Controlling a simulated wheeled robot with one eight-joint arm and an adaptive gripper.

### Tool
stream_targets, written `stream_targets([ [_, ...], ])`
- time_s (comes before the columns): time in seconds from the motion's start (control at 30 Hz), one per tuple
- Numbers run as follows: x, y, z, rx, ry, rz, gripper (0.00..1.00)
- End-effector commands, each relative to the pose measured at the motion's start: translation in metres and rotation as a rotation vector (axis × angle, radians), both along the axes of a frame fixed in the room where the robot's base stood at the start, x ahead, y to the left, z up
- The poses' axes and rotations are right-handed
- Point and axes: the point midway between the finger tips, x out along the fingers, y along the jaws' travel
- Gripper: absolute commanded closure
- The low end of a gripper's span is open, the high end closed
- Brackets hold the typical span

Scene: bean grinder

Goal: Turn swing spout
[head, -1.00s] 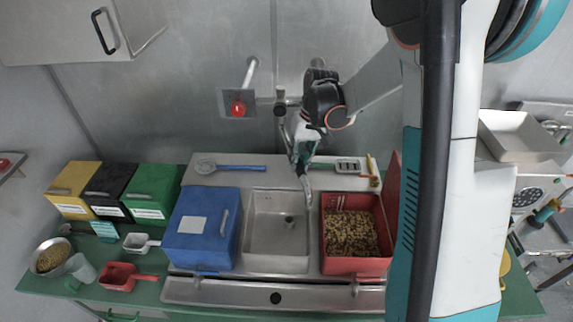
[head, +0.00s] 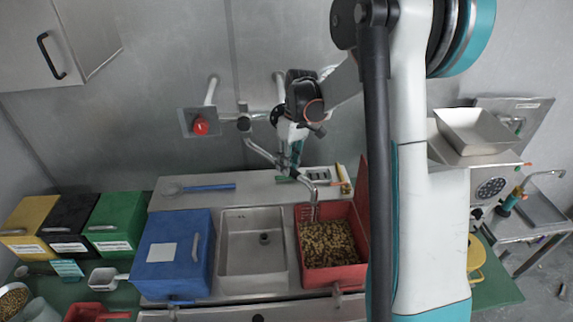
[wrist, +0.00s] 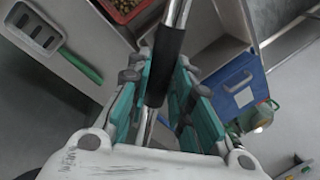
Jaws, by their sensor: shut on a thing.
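The swing spout (head: 263,152) is a metal pipe that runs from the wall tap to the right and forward. Its bent outlet (head: 314,194) now hangs over the left part of the red bin (head: 333,274) of beans. My gripper (head: 296,155) is at the spout, behind the counter's back ledge. In the wrist view the pipe with its black sleeve (wrist: 168,60) passes between the teal fingers of my gripper (wrist: 160,72), which is shut on it. The exact finger contact is partly hidden in the head view.
An empty steel sink (head: 252,270) lies left of the red bin, with a blue box (head: 172,262) beyond it. The bin's raised red lid (head: 361,215) stands close to my arm. A red knob (head: 201,126) is on the wall.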

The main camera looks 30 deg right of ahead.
Motion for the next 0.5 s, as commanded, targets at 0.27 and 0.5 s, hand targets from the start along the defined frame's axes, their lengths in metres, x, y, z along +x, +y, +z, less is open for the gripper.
stream_targets([
  [0.27, 0.0005, 0.0002, 0.0004, 0.0, -0.001, -0.001, 0.6],
  [0.5, 0.0002, 0.0002, 0.0002, 0.0, -0.001, -0.001, 0.6],
])
